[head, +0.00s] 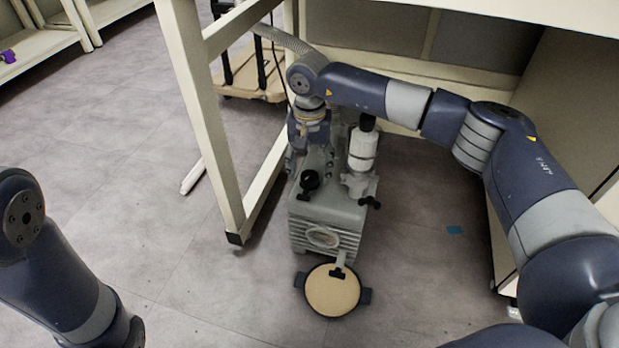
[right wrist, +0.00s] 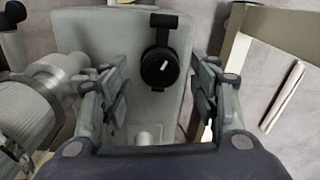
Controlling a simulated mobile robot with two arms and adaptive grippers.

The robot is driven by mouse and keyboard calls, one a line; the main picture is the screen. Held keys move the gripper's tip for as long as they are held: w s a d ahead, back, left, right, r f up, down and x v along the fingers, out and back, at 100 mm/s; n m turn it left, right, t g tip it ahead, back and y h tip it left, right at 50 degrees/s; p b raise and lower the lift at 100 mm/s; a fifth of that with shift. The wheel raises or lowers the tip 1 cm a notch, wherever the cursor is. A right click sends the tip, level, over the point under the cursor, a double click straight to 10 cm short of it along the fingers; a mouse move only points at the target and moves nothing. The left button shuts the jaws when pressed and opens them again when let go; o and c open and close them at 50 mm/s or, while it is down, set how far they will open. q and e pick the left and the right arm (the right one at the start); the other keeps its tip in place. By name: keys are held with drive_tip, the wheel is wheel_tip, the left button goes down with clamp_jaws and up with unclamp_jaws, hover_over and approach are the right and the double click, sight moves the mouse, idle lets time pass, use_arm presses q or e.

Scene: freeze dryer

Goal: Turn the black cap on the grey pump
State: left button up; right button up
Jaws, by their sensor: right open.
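The grey pump (head: 325,225) stands on the floor under the bench, and its grey top fills the middle of the right wrist view (right wrist: 105,35). A round black cap (head: 309,180) sits on the pump's top. In the right wrist view the cap (right wrist: 160,68) has a small white mark and lies between the two fingers, with gaps on both sides. My right gripper (head: 304,148) is open and empty, pointing down over the back of the pump. Its fingers (right wrist: 160,80) appear apart from the cap. My left arm is at lower left; its gripper is out of view.
A white cylinder with a black top (head: 362,150) stands on the pump beside the cap. A round tan-faced disc (head: 332,291) lies before the pump. A bench leg (head: 212,130) is close on the left. A wooden dolly (head: 245,75) is behind. Floor at left is clear.

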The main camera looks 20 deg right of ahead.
drive_tip(key=shift+f, duration=0.75)
drive_tip(key=shift+c, duration=0.6)
drive_tip(key=c, duration=0.9)
drive_tip(key=shift+c, duration=0.2)
